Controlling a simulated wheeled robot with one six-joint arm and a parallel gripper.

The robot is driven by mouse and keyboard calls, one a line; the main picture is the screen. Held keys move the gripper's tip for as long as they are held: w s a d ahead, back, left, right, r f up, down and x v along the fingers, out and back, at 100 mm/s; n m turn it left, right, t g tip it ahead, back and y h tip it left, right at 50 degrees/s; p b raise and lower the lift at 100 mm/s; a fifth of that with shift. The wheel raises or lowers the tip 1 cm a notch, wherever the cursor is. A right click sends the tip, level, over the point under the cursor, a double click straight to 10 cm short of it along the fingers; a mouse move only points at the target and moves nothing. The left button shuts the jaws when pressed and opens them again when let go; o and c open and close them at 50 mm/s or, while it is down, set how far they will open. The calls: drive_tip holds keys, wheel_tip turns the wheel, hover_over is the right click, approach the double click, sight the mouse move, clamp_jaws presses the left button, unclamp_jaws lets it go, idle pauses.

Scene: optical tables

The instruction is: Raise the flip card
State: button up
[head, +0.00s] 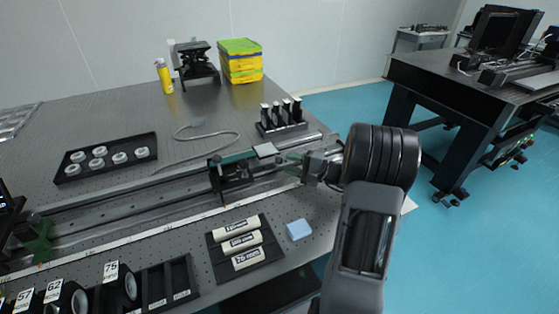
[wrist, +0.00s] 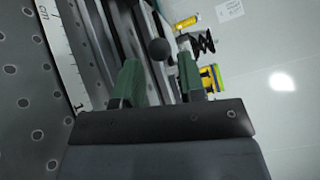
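A small pale flat plate (head: 264,150), which looks like the flip card, lies nearly level at the black carriage (head: 232,172) on the long rail. My gripper (head: 284,161) reaches in from the right, just beside the plate and carriage. In the wrist view my gripper (wrist: 160,62) has its two green fingers apart with a gap between them. A black ball knob (wrist: 158,49) shows in line with that gap, near the fingertips. I cannot tell whether the fingers touch it. The plate is not clearly seen in the wrist view.
Behind the rail stand a black holder with several posts (head: 281,122) and a tray of round mounts (head: 106,158). In front are a tray of labelled cylinders (head: 244,246) and a blue block (head: 299,230). A green piece (head: 39,240) sits at the rail's left.

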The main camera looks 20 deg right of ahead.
sight(279, 161)
drive_tip(key=shift+x, duration=2.1)
clamp_jaws()
